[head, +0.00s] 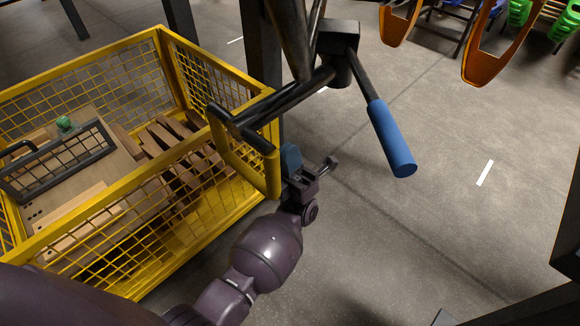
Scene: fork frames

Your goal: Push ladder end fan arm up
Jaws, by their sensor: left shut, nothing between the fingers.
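A dark metal fixture (338,40) hangs from an upright at the top centre. A dark bar (287,97) runs from it down to the left and ends in a crossbar over the yellow basket's corner. A lever with a blue handle (391,138) slants down to the right from the fixture. I cannot tell which of these is the ladder end fan arm. My left gripper (308,174) is shut and empty, below the dark bar and left of the blue handle, apart from the handle. Whether it touches the crossbar or basket is unclear. My right gripper is not in view.
A yellow mesh basket (157,131) at left holds wooden pieces (182,140), a dark-framed mesh panel (60,165) and a small green object (64,123). Orange looped parts (490,62) hang at the upper right. Grey floor is clear at centre right.

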